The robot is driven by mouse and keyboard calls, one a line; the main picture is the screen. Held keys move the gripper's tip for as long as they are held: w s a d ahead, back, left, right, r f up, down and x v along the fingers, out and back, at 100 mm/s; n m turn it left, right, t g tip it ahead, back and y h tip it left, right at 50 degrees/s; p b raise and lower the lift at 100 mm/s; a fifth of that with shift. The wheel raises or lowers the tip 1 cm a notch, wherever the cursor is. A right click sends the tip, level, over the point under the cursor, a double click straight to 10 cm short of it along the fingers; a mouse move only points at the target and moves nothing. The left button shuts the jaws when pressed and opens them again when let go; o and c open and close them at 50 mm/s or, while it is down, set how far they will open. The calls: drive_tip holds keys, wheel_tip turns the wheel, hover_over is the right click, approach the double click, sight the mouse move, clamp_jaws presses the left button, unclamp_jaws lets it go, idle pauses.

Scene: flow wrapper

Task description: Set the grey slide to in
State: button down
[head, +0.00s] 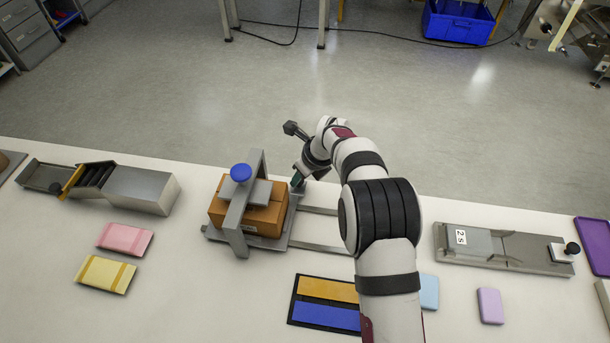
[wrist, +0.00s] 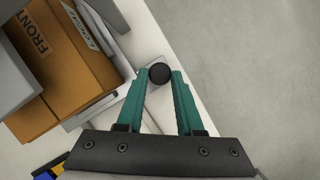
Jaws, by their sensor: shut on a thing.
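A grey slide (head: 292,222) sits on rails in the middle of the table, with a brown box (head: 265,216) on it under a grey bridge frame. In the wrist view the slide's light grey edge (wrist: 92,112) shows next to the box (wrist: 60,70), which is marked FRONT. A round black knob (wrist: 160,73) is between my teal fingertips. My gripper (head: 297,181) reaches down at the back right corner of the slide and is shut on this knob, which the fingers touch on both sides. In the head view the knob is hidden by my gripper.
Bare rails (head: 320,230) run right of the slide, partly behind my arm. A chute with a yellow gate (head: 72,180) stands left, another grey fixture (head: 500,250) right. Pink and yellow packs (head: 125,239) lie front left.

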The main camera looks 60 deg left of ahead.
drive_tip(key=shift+s+a, duration=0.2)
drive_tip(key=shift+s, duration=0.1)
drive_tip(key=c, duration=0.5)
unclamp_jaws()
drive_tip(key=shift+c, duration=0.2)
drive_tip(key=shift+w+d, duration=0.1)
drive_tip(key=shift+r, duration=0.1)
drive_tip(key=v, duration=1.5)
drive_tip(key=shift+d+r, duration=0.2)
drive_tip(key=shift+r, duration=0.1)
drive_tip(key=shift+w, duration=0.1)
